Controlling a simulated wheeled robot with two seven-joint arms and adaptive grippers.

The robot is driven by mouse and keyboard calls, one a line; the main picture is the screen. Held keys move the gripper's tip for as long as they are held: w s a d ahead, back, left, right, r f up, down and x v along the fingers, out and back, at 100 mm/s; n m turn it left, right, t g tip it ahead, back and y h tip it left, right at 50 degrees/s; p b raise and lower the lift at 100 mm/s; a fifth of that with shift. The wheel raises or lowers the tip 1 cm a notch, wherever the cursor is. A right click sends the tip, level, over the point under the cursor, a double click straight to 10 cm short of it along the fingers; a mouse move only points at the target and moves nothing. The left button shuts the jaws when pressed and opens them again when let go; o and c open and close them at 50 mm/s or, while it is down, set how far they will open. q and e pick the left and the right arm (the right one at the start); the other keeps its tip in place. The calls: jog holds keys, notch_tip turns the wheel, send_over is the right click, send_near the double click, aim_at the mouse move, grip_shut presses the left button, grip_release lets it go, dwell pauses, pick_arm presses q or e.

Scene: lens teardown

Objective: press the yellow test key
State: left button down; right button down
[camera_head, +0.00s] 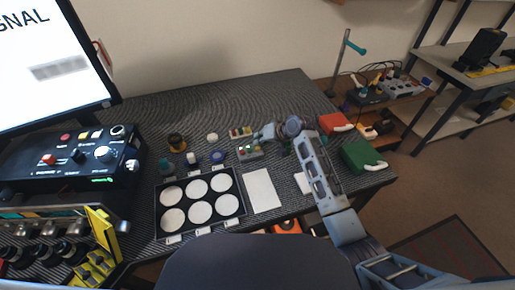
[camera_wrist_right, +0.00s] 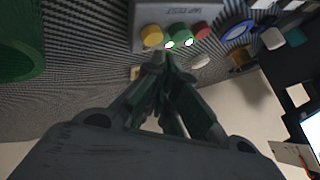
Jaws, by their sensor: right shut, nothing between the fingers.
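The yellow key (camera_wrist_right: 152,36) shows in the right wrist view as a round cap on a light grey box (camera_wrist_right: 165,10), beside a green key (camera_wrist_right: 178,32) and a red key (camera_wrist_right: 202,28). Two small lit spots show near the green key. My right gripper (camera_wrist_right: 167,62) is shut and empty, its tips just below the yellow and green keys in the picture. I cannot tell whether they touch the box. In the head view the right gripper (camera_head: 264,133) is beside the small keyed boxes (camera_head: 247,150) on the mat. The left gripper is not in view.
A black tray (camera_head: 242,211) with several white discs stands left of a white sheet (camera_head: 262,190). Small round parts (camera_head: 177,142) lie behind it. Red (camera_head: 331,122) and green (camera_head: 362,157) bins stand at the right table edge. A control unit (camera_head: 75,155) is at left.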

jog(key=shift+f, duration=0.35)
jog(key=shift+f+p, duration=0.3)
jog(key=shift+f, duration=0.2)
dwell(1.4)
jog(key=shift+r+p, duration=0.85)
jog(key=shift+p, duration=0.25)
jog(key=shift+r, duration=0.1)
jog(key=shift+r+p, duration=2.4)
jog(key=shift+p, duration=0.25)
